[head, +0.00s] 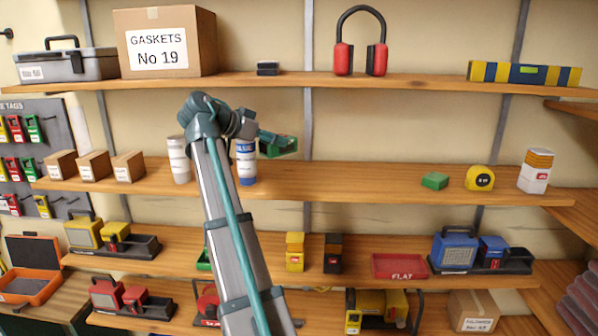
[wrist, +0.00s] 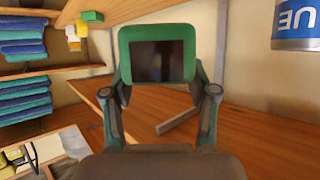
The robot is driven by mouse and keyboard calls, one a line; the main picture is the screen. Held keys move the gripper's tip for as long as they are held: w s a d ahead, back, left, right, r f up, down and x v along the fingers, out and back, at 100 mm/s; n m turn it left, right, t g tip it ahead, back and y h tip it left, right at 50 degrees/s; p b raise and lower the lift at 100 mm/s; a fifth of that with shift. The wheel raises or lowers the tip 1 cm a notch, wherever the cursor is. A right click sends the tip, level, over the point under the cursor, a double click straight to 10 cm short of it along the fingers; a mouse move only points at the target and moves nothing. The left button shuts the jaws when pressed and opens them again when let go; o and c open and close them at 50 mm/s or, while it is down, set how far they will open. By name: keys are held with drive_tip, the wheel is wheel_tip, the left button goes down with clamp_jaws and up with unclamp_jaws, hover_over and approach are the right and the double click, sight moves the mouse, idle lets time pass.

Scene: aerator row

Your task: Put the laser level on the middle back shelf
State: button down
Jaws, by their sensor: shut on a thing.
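The laser level (wrist: 160,35), a green boxy device with a dark square window, is between my fingers in the wrist view. My gripper (wrist: 160,92) is shut on it, one finger at each side. In the head view my gripper (head: 262,140) and the green laser level (head: 279,144) are above the middle back shelf (head: 330,183), just right of a white-and-blue can (head: 246,165). The level appears clear of the board. My arm hides part of the shelf left of that can.
A white can (head: 179,160) and small cartons (head: 93,165) stand left on this shelf. A green box (head: 434,181), yellow tape measure (head: 480,178) and white-orange stack (head: 536,171) stand right. The board between can and green box is clear. The top shelf (head: 420,84) is overhead.

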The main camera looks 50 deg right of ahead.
drive_tip(key=p+x, duration=0.1)
drive_tip(key=x, duration=0.4)
drive_tip(key=f+p+x, duration=0.1)
drive_tip(key=p+x, duration=0.1)
drive_tip(key=x, duration=0.2)
drive_tip(key=p+x, duration=0.2)
drive_tip(key=x, duration=0.3)
drive_tip(key=shift+w+f, duration=0.35)
drive_tip(key=shift+s+d+f+p, duration=0.1)
drive_tip(key=shift+d+f+p, duration=0.4)
drive_tip(key=shift+f, duration=0.3)
drive_tip(key=shift+d+f+p, duration=0.15)
drive_tip(key=shift+f+p, duration=0.2)
drive_tip(key=shift+f, duration=1.25)
drive_tip(key=shift+c, duration=1.6)
unclamp_jaws()
drive_tip(key=shift+f, duration=0.1)
drive_tip(key=b+v, duration=0.4)
drive_tip(key=v, duration=0.8)
